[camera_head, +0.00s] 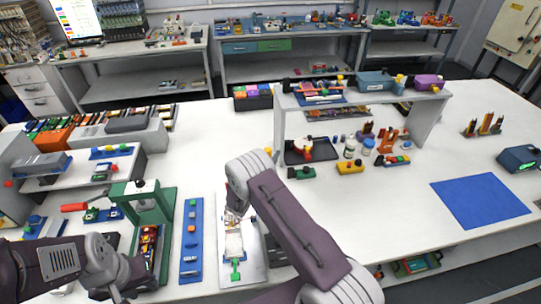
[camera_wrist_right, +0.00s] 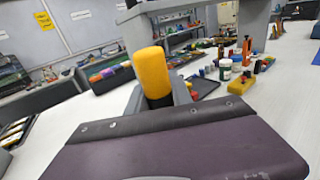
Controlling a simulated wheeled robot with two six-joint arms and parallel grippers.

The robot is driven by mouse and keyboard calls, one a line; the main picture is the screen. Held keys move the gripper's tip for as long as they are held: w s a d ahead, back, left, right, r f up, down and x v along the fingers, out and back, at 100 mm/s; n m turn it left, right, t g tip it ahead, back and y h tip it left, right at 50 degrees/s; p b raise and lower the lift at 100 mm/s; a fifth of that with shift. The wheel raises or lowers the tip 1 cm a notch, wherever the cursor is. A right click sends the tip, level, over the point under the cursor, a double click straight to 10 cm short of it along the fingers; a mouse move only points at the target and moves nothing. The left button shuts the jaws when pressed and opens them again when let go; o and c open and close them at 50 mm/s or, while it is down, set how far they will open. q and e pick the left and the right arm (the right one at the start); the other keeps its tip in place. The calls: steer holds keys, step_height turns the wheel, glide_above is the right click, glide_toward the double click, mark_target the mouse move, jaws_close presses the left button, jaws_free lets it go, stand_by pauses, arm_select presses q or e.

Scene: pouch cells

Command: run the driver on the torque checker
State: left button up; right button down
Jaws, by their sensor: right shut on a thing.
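In the right wrist view, my right gripper (camera_wrist_right: 160,103) is shut on a yellow-handled driver (camera_wrist_right: 153,72) with a dark collar. The handle stands roughly upright in that view. Its lower end and tip are hidden behind my dark wrist cover. In the head view my right arm reaches over the middle of the bench, and its forearm hides much of the gripper and driver. A dark teal device with a green display (camera_head: 518,158), possibly the torque checker, sits at the far right. My left gripper (camera_head: 122,288) is low at the left; its fingers are unclear.
A green press with a red handle (camera_head: 148,200) stands near my left arm. A blue strip (camera_head: 191,245) and a pale plate (camera_head: 246,262) lie beside it. A raised grey shelf (camera_head: 365,98) stands behind my right arm. A blue mat (camera_head: 480,200) lies on clear bench at right.

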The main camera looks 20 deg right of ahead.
step_height(320, 180, down, 6)
steer(key=b, duration=0.6)
steer(key=shift+w+f, duration=0.25)
steer(key=shift+r, duration=0.1)
steer(key=shift+b, duration=0.4)
stand_by(1.0)
steer(key=shift+s+f+b, duration=0.15)
steer(key=shift+f+b, duration=0.5)
steer(key=shift+b, duration=0.1)
stand_by(1.3)
